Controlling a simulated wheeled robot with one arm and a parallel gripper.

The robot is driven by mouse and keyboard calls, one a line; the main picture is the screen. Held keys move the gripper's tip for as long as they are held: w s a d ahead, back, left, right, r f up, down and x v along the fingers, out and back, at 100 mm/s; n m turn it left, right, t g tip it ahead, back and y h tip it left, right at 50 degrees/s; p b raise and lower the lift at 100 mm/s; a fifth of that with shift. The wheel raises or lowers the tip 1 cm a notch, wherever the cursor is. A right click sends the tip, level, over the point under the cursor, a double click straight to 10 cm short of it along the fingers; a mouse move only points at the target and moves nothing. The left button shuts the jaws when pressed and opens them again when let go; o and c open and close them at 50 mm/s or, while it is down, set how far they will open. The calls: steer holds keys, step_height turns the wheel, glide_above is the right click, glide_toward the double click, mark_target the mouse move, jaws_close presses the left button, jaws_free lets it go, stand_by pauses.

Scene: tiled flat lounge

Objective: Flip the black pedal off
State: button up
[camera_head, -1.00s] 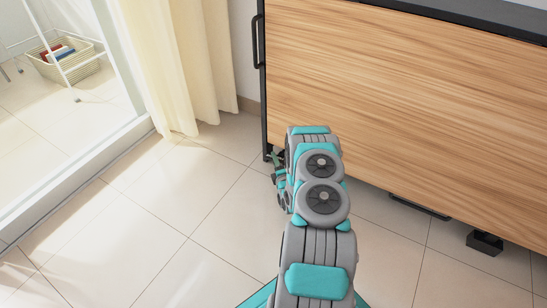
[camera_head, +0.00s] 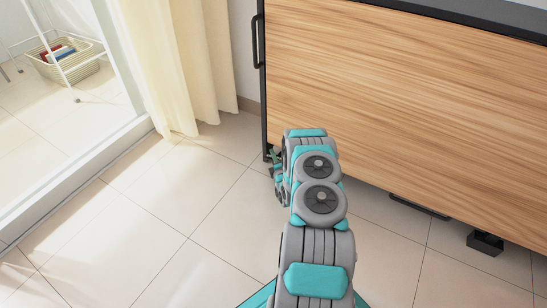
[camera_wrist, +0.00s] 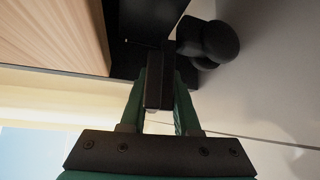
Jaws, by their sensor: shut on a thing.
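In the wrist view my gripper (camera_wrist: 158,88) has its two green fingers on either side of a narrow black piece, which looks like the black pedal (camera_wrist: 154,80). The gripper is shut on it. The pedal lies beside a rounded black wheel or caster (camera_wrist: 209,43) under the cabinet's dark edge. In the head view my gripper (camera_head: 276,163) is low by the cabinet's lower left corner, partly hidden behind my arm. The pedal cannot be made out there.
The wood-fronted cabinet (camera_head: 400,90) fills the right side. A black bar (camera_head: 420,207) and a black foot (camera_head: 485,242) show beneath it. A cream curtain (camera_head: 185,65) hangs at left. A basket (camera_head: 65,63) stands beyond it. The tiled floor (camera_head: 140,220) is clear at left.

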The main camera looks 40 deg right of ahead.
jaws_close()
steer(key=shift+f+m+b, duration=0.2)
steer(key=shift+m+b, duration=0.1)
steer(key=shift+b, duration=0.25)
steer(key=shift+m+t+b, duration=0.3)
steer(key=shift+m+t, duration=0.1)
steer(key=shift+t, duration=0.2)
steer(key=shift+s+r+m+t+h, duration=0.1)
steer(key=shift+r+m+t+h, duration=0.6)
steer(key=shift+m+t, duration=0.45)
steer(key=o, duration=0.8)
jaws_free()
steer(key=shift+c, duration=0.2)
